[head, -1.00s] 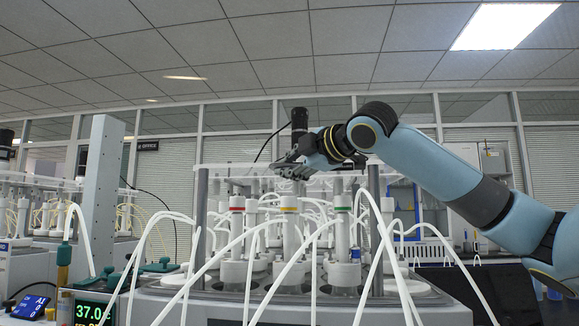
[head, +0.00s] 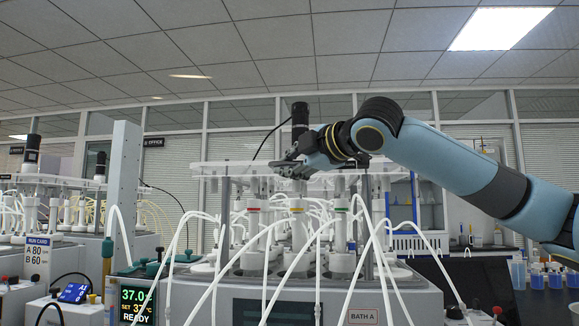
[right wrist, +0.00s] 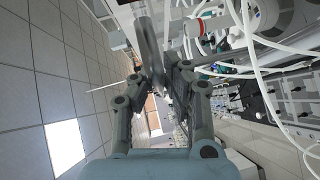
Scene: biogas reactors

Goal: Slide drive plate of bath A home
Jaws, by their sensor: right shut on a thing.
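Bath A (head: 362,316), a grey water bath with a name label, holds several white reactors with coloured collars (head: 296,206). Above them the white drive plate (head: 225,169) lies level, with a black motor (head: 300,118) upright on top. My right gripper (head: 290,168) reaches in from the right and is at the plate's near edge, below the motor. In the right wrist view my right gripper (right wrist: 155,75) is shut on a grey, bar-like part (right wrist: 149,45), seen edge-on; I take it for the drive plate. The contact itself is partly hidden by the fingers. My left gripper is not in view.
White tubes (head: 375,235) arch in front of the reactors. A grey post (head: 124,195) stands left of bath A, with a display (head: 136,301) reading 37.0 READY. A second bath with its own motor (head: 31,150) is at the far left. Blue bottles (head: 537,279) stand at the right.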

